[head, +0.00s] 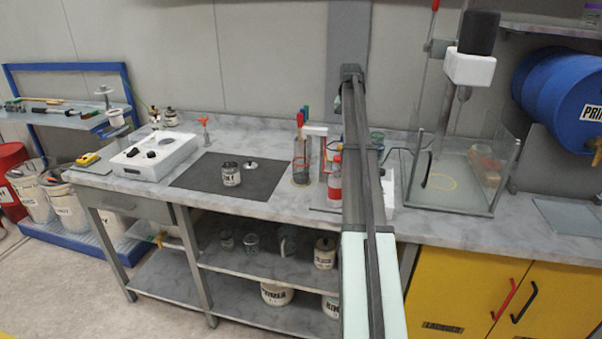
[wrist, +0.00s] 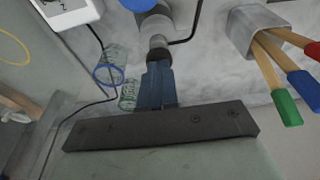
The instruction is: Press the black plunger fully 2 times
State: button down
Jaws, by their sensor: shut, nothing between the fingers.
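In the wrist view my gripper (wrist: 158,66) shows as two blue-grey fingers closed together, with nothing between them. Their tips are at a small dark cap-like part (wrist: 157,54), which may be the black plunger. A grey cylindrical body (wrist: 156,24) with a blue part beyond it lies in line with it. I cannot tell whether the tips touch the dark part or how far it is pressed. In the head view my arm covers this part of the bench, and the fingertips cannot be made out.
Wooden-handled brushes with coloured ends stand in a grey holder (wrist: 258,25) close by on the right. Glass jars (wrist: 110,67) and a white device (wrist: 70,10) with a cable are on the left. A clear-walled enclosure (head: 455,180) stands right of my arm.

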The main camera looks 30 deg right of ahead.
dwell(0.4)
jog(key=shift+r, duration=1.7)
notch_tip(320, 180, up, 6)
dwell(0.4)
dwell(0.4)
